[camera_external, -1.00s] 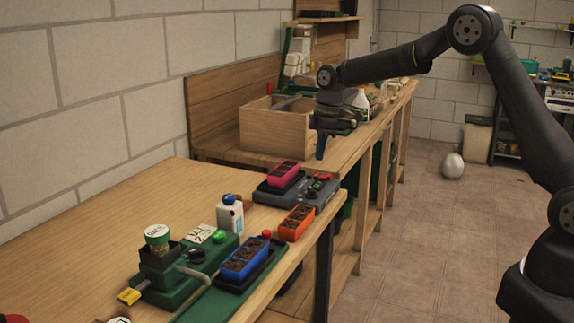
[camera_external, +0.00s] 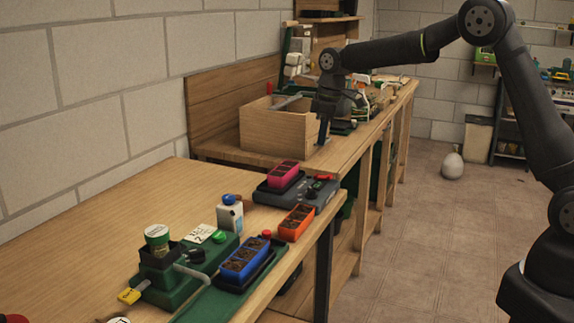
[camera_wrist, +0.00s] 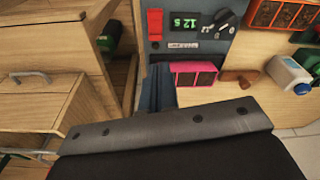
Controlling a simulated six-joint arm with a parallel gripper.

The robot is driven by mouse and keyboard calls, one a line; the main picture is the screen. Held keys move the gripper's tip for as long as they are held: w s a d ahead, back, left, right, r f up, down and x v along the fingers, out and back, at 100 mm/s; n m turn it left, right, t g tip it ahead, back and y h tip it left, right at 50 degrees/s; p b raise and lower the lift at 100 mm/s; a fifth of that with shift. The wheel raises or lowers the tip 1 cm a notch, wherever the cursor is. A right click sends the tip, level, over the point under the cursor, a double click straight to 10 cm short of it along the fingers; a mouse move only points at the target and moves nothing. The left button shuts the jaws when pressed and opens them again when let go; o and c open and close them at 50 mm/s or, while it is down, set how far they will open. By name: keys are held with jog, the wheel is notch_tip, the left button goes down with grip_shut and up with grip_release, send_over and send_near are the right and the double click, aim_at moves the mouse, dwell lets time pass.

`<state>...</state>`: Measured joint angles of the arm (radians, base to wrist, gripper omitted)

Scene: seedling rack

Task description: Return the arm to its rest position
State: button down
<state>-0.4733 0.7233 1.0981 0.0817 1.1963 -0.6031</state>
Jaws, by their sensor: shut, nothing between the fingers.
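My gripper (camera_external: 323,138) is shut and empty. It points down in the air near the right front of the wooden box, beyond the grey device. In the wrist view the closed fingers (camera_wrist: 158,88) show as a blue-grey shape beside the pink tray (camera_wrist: 195,75), without clear sign of contact. In the external view the pink tray (camera_external: 283,173) sits on the grey device (camera_external: 309,194), well below and nearer the camera than the gripper. My arm is bent, with its elbow high at the top right.
A wooden box (camera_external: 275,131) stands on the far bench. An orange tray (camera_external: 297,222), a white bottle with a blue cap (camera_external: 230,217), and a blue tray (camera_external: 245,257) by a green device (camera_external: 175,292) stand on the near table. The floor at right is open.

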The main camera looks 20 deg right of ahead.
jog(key=shift+s+d+r+m+t, duration=0.15)
jog(key=shift+s+r+m, duration=0.15)
jog(key=shift+m, duration=0.6)
jog(key=shift+s+r+m+t, duration=0.15)
jog(key=shift+s+r+m, duration=0.1)
jog(key=shift+m, duration=0.65)
jog(key=c, duration=2.1)
grip_release()
